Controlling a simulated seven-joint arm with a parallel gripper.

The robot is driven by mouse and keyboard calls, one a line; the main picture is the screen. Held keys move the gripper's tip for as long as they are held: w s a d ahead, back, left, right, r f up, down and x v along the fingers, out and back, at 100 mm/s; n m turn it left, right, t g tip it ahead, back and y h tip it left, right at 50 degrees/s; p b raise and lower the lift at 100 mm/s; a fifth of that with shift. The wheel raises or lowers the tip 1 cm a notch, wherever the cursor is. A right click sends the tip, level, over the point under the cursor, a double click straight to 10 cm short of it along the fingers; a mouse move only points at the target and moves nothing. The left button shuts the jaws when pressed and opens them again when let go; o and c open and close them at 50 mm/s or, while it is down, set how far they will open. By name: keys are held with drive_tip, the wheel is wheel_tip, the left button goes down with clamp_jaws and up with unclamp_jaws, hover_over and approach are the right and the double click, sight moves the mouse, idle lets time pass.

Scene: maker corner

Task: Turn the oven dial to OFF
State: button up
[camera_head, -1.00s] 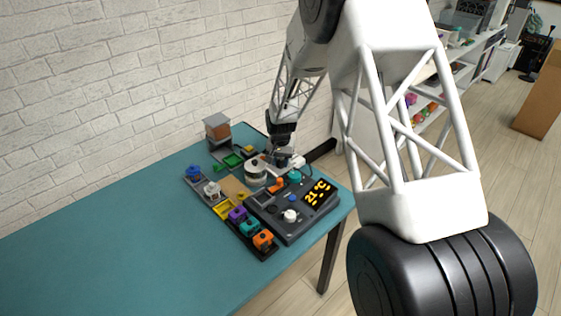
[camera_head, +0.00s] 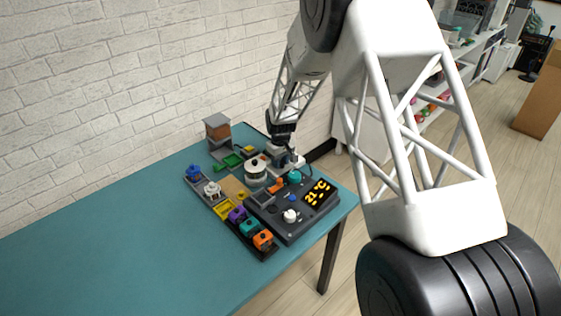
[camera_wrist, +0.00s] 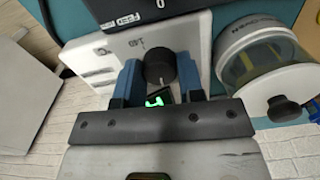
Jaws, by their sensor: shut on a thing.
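The oven dial (camera_wrist: 160,67) is a round black knob on a white panel (camera_wrist: 108,62) printed with marks, one reading like 140. A small green lit display (camera_wrist: 158,99) sits just below it in the wrist view. My gripper (camera_wrist: 160,78) has its two blue fingers on either side of the dial and is shut on it. In the head view my gripper (camera_head: 285,160) is at the back right of the bench, and the dial is hidden there. An OFF mark cannot be made out.
A clear round container with a black knob (camera_wrist: 285,108) stands close beside the panel. A dark console with an orange 21 °C display (camera_head: 319,193) and a row of coloured blocks (camera_head: 238,215) are in front. The left of the teal table (camera_head: 110,255) is clear.

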drive_tip(key=shift+n, duration=0.5)
drive_tip(key=o, duration=0.6)
drive_tip(key=shift+o, duration=0.2)
drive_tip(key=shift+r, duration=0.15)
drive_tip(key=shift+r, duration=3.8)
drive_tip(key=shift+r, duration=0.1)
